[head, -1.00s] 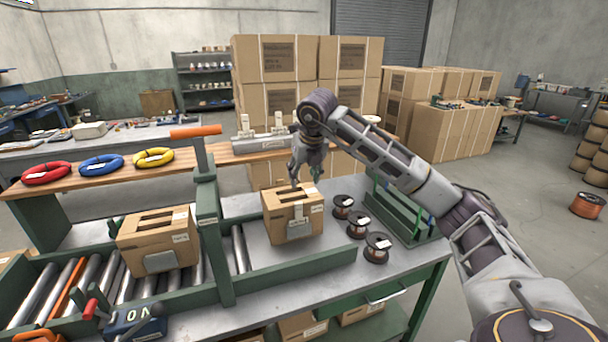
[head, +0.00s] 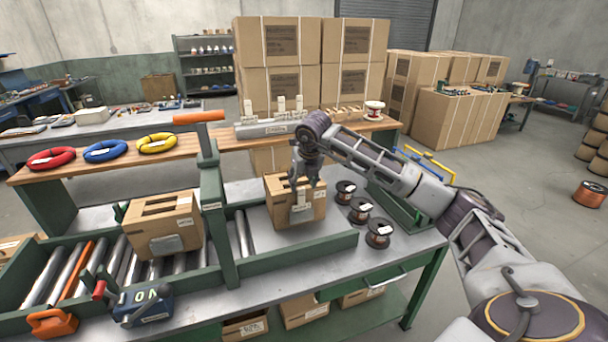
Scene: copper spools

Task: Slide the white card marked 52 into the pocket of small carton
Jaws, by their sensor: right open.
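The smaller carton (head: 316,208) sits on the grey bench plate right of the green post. On its front is a pale pocket (head: 300,214), and a pale card (head: 300,196) stands upright there, its lower end apparently inside the pocket. Its number is too small to read. My right gripper (head: 304,185) is open, just over the carton's front top edge, with its fingers around or close above the card; contact is unclear. My left gripper is out of view.
A larger carton (head: 185,228) with a grey pocket stands on the rollers at left. Three copper spools (head: 360,210) are close right of the small carton. A grey holder (head: 262,130) with white cards and coloured rings are on the wooden shelf behind.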

